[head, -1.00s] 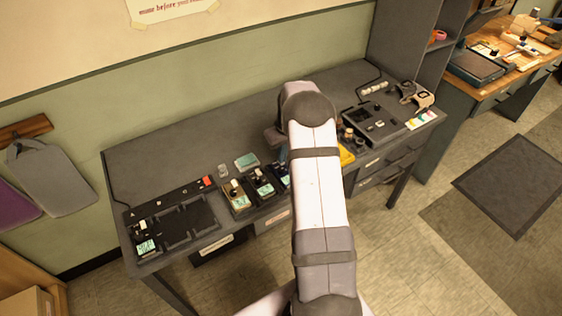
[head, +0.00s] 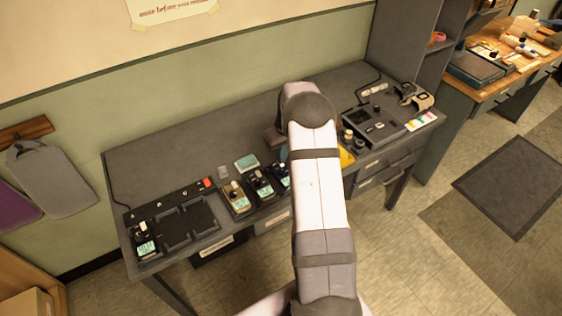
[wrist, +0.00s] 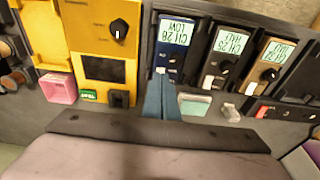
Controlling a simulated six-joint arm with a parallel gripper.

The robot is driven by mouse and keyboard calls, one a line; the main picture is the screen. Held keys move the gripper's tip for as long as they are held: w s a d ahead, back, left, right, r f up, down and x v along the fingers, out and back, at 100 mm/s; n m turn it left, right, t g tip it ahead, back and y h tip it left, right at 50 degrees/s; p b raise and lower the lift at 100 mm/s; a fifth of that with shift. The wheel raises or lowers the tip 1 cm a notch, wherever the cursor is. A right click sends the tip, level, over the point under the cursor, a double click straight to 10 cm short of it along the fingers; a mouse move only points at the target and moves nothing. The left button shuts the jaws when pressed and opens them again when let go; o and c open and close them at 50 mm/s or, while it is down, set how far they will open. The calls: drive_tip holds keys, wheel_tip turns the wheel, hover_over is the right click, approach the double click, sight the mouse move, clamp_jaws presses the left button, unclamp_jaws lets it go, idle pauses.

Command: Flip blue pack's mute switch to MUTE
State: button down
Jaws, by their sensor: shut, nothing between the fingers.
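The blue pack (wrist: 174,36) stands upside down in the wrist view, its display lit with "CH 28" and "LOW". Below the display are a dark knob and a small white switch tip (wrist: 161,70). My gripper (wrist: 162,76) is shut and empty, its blue-grey fingertips right at the switch end of this pack. The fingers hide part of the switch, so its position and any contact are unclear. In the head view the blue pack (head: 284,176) is partly hidden behind my arm.
A dark pack (wrist: 230,50) and a tan pack (wrist: 274,60) stand beside it. A yellow unit (wrist: 100,45) is on the other side.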

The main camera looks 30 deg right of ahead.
drive_tip(key=shift+r+p, duration=1.7)
drive_tip(key=shift+r, duration=1.2)
